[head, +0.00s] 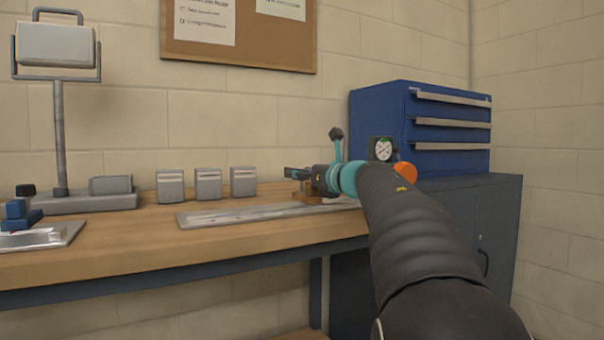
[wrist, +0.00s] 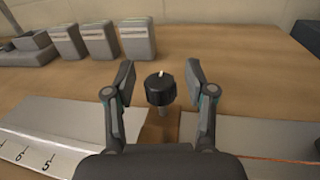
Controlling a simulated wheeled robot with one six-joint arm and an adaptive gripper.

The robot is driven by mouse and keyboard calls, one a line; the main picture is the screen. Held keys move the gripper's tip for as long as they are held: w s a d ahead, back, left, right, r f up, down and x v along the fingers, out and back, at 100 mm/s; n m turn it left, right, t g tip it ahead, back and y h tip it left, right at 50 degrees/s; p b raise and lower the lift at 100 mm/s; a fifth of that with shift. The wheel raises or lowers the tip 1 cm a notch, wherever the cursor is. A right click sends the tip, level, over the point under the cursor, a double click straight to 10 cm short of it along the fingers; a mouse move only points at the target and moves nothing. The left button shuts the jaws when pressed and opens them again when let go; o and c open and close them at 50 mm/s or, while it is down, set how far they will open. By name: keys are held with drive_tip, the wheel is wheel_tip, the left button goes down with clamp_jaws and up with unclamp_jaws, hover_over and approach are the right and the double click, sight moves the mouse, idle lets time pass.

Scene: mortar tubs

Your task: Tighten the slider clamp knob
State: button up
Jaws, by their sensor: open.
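The knob (wrist: 161,92) is a dark, round, ribbed cap with a small pale mark on top, on a short stem. In the wrist view it stands between the two fingers of my gripper (wrist: 160,82). The fingers are open, with a visible gap on each side of the knob. In the head view my gripper (head: 297,174) is small and dark, low over the bench's right part, and the knob cannot be made out there. A pale metal rail with a printed scale (wrist: 40,140) lies left of the knob in the wrist view. The clamp body below the knob is mostly hidden.
Several grey blocks (head: 208,184) stand along the back of the wooden bench (head: 130,240). A grey stand (head: 60,140) is at the left. A blue drawer cabinet (head: 380,120) and a dial gauge (head: 383,150) are at the right. Bare wood lies between the blocks and knob.

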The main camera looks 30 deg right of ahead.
clamp_jaws()
